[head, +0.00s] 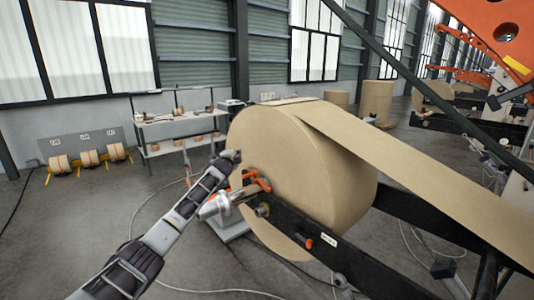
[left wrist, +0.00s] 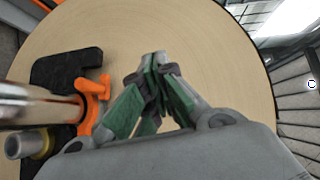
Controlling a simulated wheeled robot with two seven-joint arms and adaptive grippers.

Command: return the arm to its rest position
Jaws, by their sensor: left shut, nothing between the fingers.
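My left arm comes in from the lower left in the head view, and my left gripper (head: 232,156) is at the left edge of a large kraft paper roll (head: 330,160). In the left wrist view the gripper's green-grey fingers (left wrist: 156,72) are together with nothing between them, in front of the roll's flat tan end face (left wrist: 190,35). I cannot tell whether the fingertips touch the roll. Just below the gripper in the head view is an orange lever (head: 258,180) beside a metal shaft end (head: 215,206). My right gripper is not in view.
A black stand arm (head: 330,245) runs below the roll toward the lower right. The paper web (head: 430,160) stretches right from the roll. A shelf table (head: 175,130) and a rack of small rolls (head: 88,157) stand behind at left. Cables lie on the open floor.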

